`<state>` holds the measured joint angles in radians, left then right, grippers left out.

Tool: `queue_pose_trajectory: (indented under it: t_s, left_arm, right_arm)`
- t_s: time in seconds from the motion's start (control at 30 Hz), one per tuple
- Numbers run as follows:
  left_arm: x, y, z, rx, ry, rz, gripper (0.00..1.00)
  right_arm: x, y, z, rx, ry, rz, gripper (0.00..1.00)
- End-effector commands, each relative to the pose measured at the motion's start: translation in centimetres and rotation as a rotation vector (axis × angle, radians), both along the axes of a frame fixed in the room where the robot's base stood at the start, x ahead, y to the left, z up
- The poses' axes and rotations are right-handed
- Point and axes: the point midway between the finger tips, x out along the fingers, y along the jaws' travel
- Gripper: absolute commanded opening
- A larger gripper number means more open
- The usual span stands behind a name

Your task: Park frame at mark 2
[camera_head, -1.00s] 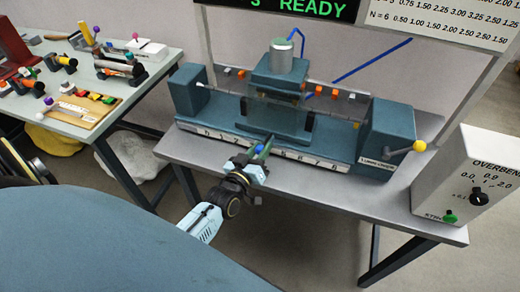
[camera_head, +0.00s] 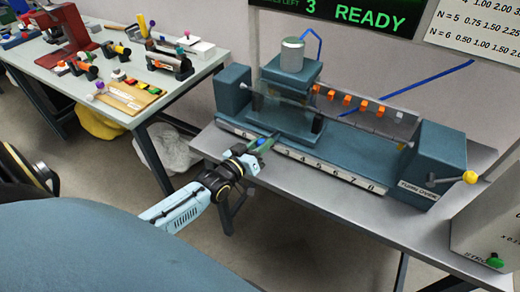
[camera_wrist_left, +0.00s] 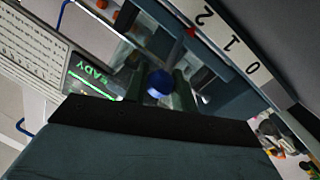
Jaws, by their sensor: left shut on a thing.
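The frame (camera_head: 287,72) is a teal carriage with a grey cylinder on top, standing on the rail of the bench machine near its left end block. A white number scale (camera_head: 340,178) runs along the front of the rail. My left gripper (camera_head: 261,145) is shut on the blue knob (camera_head: 262,141) at the frame's front. The knob (camera_wrist_left: 159,83) also shows between the fingers in the left wrist view. There a red pointer (camera_wrist_left: 191,32) sits beside the scale's 2 (camera_wrist_left: 204,19), with 1 and 0 beyond. My right gripper is out of view.
The left end block (camera_head: 232,90) is close beside the frame. Several orange pieces (camera_head: 347,100) line the rail to its right. A yellow-knobbed lever (camera_head: 469,177) sticks out at the right end block. A side table (camera_head: 70,82) with pump parts stands at left. A display reads READY.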

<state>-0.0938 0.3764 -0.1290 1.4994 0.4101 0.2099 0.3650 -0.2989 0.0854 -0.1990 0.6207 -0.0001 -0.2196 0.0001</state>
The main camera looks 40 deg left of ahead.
Motion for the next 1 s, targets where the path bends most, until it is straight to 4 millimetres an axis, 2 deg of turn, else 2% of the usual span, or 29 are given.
queue_pose_trajectory:
  t_s: [0.27,0.3,0.43,0.77,0.87,1.0]
  left_arm:
    - [0.1,0.6,0.1,0.003,0.002,0.007,0.0]
    - [0.0,0.6,0.1,0.003,0.002,0.008,0.3]
    - [0.0,0.6,0.1,0.003,0.002,0.007,0.46]
    - [-0.3,0.4,0.0,0.002,0.003,0.005,0.46]
    - [-1.2,0.5,-0.1,0.002,0.005,0.005,0.46]
    - [-3.6,0.7,-0.1,0.003,0.006,0.005,0.46]
  right_arm:
    - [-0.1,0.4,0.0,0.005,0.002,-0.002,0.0]
    - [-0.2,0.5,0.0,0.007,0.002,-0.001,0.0]
    - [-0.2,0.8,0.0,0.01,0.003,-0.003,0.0]
    - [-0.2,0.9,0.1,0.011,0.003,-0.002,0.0]
    - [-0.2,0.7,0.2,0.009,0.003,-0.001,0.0]
    - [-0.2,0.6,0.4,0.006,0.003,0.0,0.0]
